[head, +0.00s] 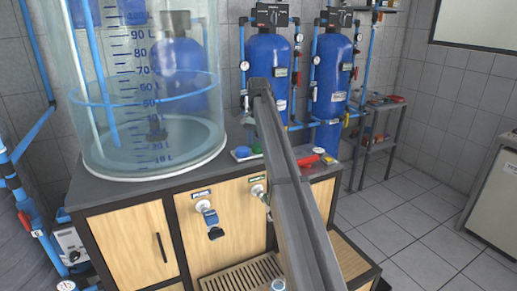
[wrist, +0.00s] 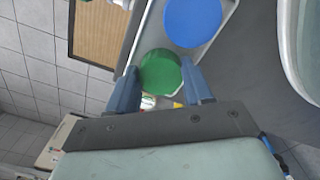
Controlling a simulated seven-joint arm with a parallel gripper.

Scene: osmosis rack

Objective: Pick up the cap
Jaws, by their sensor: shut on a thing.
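A round green cap (wrist: 160,73) sits between the two blue fingers of my gripper (wrist: 161,82) in the wrist view. The gripper is shut on it. In the head view my fingertips are hard to make out. I cannot tell whether the green cap is clear of the tray.
A large clear graduated tank (head: 145,90) stands left on the dark counter. Blue filter cylinders (head: 331,80) stand behind. A wooden cabinet front with blue-handled valve (head: 207,212) is below.

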